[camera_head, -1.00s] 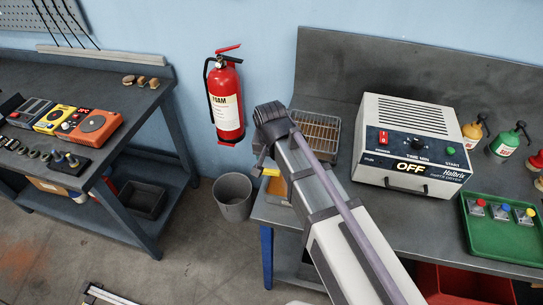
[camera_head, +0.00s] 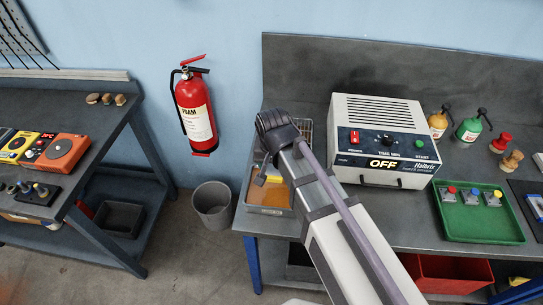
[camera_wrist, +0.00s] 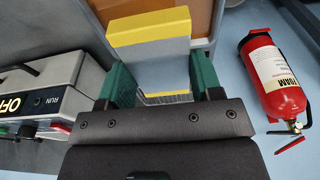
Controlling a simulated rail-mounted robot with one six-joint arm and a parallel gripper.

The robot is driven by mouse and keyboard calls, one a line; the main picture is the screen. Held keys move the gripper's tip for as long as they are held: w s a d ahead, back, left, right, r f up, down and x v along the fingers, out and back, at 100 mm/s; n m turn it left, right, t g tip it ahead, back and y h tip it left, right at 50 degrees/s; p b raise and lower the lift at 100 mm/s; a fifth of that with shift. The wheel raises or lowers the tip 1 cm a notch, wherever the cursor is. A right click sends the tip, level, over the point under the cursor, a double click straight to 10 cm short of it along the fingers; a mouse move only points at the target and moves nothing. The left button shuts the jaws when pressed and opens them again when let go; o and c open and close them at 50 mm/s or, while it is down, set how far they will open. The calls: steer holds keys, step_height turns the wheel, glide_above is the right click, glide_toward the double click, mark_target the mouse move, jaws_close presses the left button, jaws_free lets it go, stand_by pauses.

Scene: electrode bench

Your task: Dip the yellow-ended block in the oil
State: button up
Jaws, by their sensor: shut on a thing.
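My gripper (camera_wrist: 162,82) is shut on a pale grey block (camera_wrist: 155,54) with a broad yellow end (camera_wrist: 150,28). The block sits between the two green fingers, with its yellow end away from the palm. In the head view my gripper (camera_head: 264,172) is over the left part of a metal tray with brown-orange oil (camera_head: 270,196), at the bench's left end. The block is hard to make out there. The oil (camera_wrist: 205,14) also shows beyond the block in the wrist view. I cannot tell whether the yellow end touches it.
A wire rack (camera_head: 304,128) is behind the tray, partly hidden by my arm. The white dryer (camera_head: 386,140) reads OFF, right of the tray. A green tray (camera_head: 480,226) holds several small parts. A grey bin (camera_head: 212,205) and fire extinguisher (camera_head: 196,108) are to the left.

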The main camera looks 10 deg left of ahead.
steer(key=shift+s+d+r, duration=0.35)
steer(key=shift+s+r, duration=0.1)
steer(key=shift+r, duration=0.05)
steer(key=shift+f, duration=0.1)
steer(key=shift+f, duration=0.1)
step_height(320, 180, down, 12)
steer(key=b, duration=1.2)
steer(key=shift+f, duration=0.25)
steer(key=shift+r, duration=0.15)
stand_by(1.3)
step_height(320, 180, up, 7)
steer(key=p, duration=0.7)
steer(key=shift+r, duration=0.2)
stand_by(1.0)
step_height(320, 180, up, 5)
steer(key=p, duration=0.5)
glide_above(275, 194)
steer(key=shift+s, duration=0.25)
